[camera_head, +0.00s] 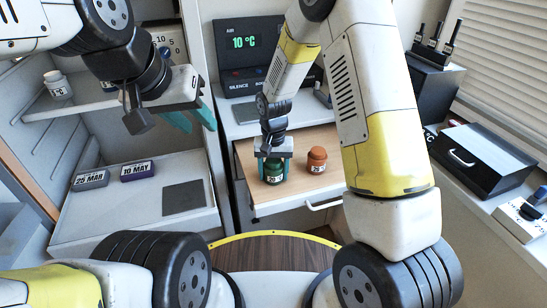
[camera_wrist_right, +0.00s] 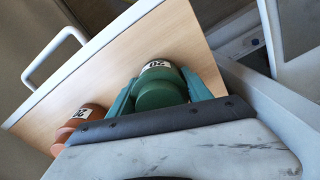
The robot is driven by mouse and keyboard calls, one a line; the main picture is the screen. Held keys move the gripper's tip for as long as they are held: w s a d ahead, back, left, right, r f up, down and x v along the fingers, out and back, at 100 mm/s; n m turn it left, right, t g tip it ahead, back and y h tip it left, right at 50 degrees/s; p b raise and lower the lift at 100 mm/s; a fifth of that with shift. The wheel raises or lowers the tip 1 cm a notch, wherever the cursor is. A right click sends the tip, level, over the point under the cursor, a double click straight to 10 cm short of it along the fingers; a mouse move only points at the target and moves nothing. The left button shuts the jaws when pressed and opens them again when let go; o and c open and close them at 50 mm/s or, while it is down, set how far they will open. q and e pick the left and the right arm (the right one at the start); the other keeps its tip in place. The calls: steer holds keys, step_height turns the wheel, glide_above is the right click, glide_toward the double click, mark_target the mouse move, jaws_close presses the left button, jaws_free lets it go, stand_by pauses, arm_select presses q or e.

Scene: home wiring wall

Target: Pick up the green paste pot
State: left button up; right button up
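The green paste pot (camera_head: 273,175) stands in the pulled-out wooden drawer, its lid toward my right gripper. My right gripper (camera_head: 274,168) reaches down over it, one teal finger on each side. In the right wrist view the pot (camera_wrist_right: 160,88) sits between the fingers of the gripper (camera_wrist_right: 160,80). No clear gap shows, but I cannot tell whether they press on it. The pot does not look lifted. My left gripper (camera_head: 192,121) is empty, its teal fingers apart, above the grey shelf unit at the left.
An orange pot (camera_head: 317,160) stands just right of the green one in the drawer (camera_head: 300,187); it also shows in the wrist view (camera_wrist_right: 80,127). A white pot (camera_head: 57,85) and dark date blocks (camera_head: 92,180) (camera_head: 138,171) are on the left shelves. A black box (camera_head: 484,158) is at right.

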jaws_close()
steer(key=shift+r, duration=0.15)
